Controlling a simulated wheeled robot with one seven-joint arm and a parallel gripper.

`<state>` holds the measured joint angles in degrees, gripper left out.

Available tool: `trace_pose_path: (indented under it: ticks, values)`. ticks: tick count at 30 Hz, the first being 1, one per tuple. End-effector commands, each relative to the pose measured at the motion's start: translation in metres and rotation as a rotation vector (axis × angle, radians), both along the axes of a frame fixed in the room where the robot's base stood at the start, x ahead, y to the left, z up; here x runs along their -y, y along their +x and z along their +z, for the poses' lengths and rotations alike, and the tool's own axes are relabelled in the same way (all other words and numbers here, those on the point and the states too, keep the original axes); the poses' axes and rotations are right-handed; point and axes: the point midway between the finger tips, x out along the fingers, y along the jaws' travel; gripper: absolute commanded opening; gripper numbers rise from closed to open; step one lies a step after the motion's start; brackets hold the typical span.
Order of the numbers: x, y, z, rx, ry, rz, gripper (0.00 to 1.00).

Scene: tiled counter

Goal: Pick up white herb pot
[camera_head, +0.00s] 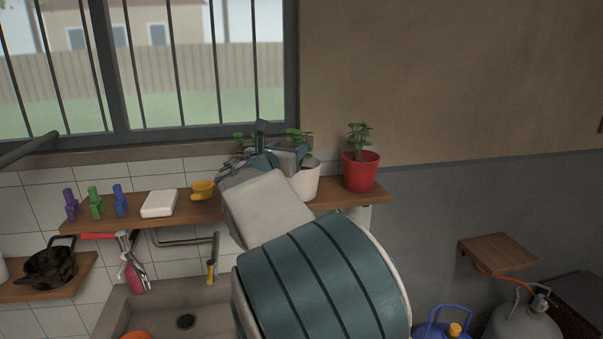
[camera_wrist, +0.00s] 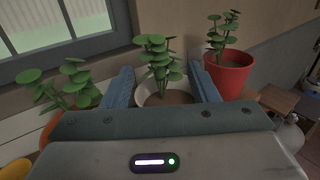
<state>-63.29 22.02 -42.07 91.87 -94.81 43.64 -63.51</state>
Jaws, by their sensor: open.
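The white herb pot (camera_head: 307,181) with a green plant stands on the wooden shelf under the window, partly hidden behind my arm in the head view. In the wrist view the white pot (camera_wrist: 151,98) sits between the two blue fingers of my gripper (camera_wrist: 162,88), one on its left and one on its right. The fingers are apart; I cannot tell whether either touches the pot.
A red herb pot (camera_head: 360,171) stands close on the right. Another plant (camera_wrist: 70,88) in an orange pot is on the left. Along the shelf (camera_head: 130,211) are a yellow cup (camera_head: 203,190), a white block (camera_head: 159,203) and several coloured figures. A sink (camera_head: 175,300) lies below.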

Motion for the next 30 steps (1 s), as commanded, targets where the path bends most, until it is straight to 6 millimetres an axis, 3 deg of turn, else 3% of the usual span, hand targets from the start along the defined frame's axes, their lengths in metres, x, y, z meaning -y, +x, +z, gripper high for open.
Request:
trace_pose_path:
  ticks: [6, 14, 24, 30]
  values:
    - [0.015, 0.034, 0.002, 0.000, 0.001, -0.004, 0.54]
    - [0.022, 0.049, 0.001, 0.000, 0.002, -0.005, 0.54]
    - [0.034, 0.087, 0.001, -0.002, 0.003, -0.005, 0.54]
    - [0.036, 0.094, -0.001, -0.003, 0.004, -0.004, 0.54]
